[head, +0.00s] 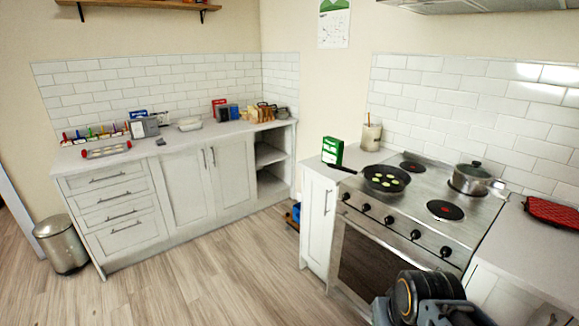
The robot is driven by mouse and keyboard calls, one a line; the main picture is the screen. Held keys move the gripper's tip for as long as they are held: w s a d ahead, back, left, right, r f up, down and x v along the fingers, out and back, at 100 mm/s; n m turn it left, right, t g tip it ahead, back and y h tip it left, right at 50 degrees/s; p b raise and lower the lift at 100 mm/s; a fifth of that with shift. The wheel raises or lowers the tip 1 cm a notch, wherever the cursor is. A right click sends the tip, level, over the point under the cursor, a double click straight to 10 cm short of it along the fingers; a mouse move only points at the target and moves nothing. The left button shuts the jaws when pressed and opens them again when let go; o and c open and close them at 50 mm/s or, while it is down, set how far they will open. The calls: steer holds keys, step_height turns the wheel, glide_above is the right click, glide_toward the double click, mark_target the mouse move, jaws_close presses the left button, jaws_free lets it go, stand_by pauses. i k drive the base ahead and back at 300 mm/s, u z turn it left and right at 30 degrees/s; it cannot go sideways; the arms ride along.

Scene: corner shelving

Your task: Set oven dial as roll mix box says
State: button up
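The steel stove with its oven (375,262) stands at the right, its door shut. Several black dials (389,220) run along its front panel; their settings are too small to read. A green box (333,150) with white lettering stands upright on the counter left of the stove. A red box (219,107) and a blue box (137,114) stand on the far counter. I cannot read which one is the roll mix box. Part of my arm shows at the bottom right, in front of the oven. My gripper's fingers are not visible.
A frying pan (386,179) with pale pieces of food sits on the stove, its handle over the left counter. A lidded pot (472,180) is at the back right. A steel bin (62,244) stands at the far left.

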mark_target(445, 251)
steer(key=u, duration=0.7)
steer(key=i, duration=0.9)
steer(key=u, duration=0.75)
steer(key=i, duration=0.7)
steer(key=z, duration=3.25)
